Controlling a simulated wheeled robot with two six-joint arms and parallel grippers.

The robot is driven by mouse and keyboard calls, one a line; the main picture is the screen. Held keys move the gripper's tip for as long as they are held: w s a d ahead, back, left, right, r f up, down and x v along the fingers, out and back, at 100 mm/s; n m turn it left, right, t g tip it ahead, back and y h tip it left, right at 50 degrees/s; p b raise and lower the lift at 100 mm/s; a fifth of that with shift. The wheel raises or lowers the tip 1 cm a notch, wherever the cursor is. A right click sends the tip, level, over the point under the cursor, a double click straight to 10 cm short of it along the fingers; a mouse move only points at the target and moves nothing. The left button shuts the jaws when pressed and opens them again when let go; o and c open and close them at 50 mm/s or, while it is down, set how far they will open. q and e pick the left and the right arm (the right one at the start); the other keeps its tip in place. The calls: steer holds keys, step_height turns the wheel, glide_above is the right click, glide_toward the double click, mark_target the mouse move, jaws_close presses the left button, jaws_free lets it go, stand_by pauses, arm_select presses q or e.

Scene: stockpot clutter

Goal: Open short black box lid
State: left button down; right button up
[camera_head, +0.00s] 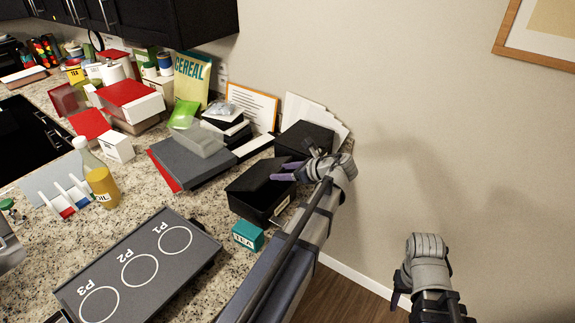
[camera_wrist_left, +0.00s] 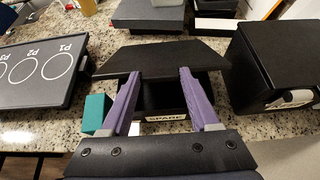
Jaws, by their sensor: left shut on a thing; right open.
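The short black box (camera_head: 254,208) stands near the counter's right edge, with a SPARE label visible in the left wrist view (camera_wrist_left: 166,117). Its dark lid (camera_wrist_left: 160,57) is raised, and the box's dark inside shows below it. My left gripper (camera_head: 284,171) reaches over the box from the right. Its purple fingers, also in the left wrist view (camera_wrist_left: 158,75), meet the lid at their tips and are shut on it; the exact contact is hard to see. My right gripper (camera_head: 397,298) is open and empty, off the counter at lower right.
A taller black box (camera_head: 303,138) stands just behind. A teal TEA box (camera_head: 248,235) sits close in front. A grey tray marked P1, P2, P3 (camera_head: 200,262) lies at left front. Grey flat boxes (camera_head: 192,160) and a clear container (camera_head: 198,140) crowd the back left.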

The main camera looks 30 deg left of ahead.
arm_select(q)
steer(key=a+r+h+p, duration=0.1)
steer(key=p, duration=0.1)
steer(key=a+r+h+p, duration=0.1)
steer(key=r+p, duration=0.1)
steer(key=p, duration=0.1)
steer(key=a+r+h+p, duration=0.1)
steer(key=r+p, duration=0.1)
steer(key=p, duration=0.1)
steer(key=shift+w+a+r, duration=0.15)
steer(key=shift+a+r, duration=0.1)
steer(key=shift+a, duration=0.15)
steer(key=a+r+p, duration=0.3)
steer(key=a+p, duration=0.1)
steer(key=a, duration=0.4)
steer(key=shift+w+a+r+p, duration=0.3)
steer(key=shift+w+a+r, duration=0.05)
steer(key=shift+w, duration=0.05)
steer(key=shift+c, duration=0.6)
jaws_free()
steer(key=shift+d, duration=0.1)
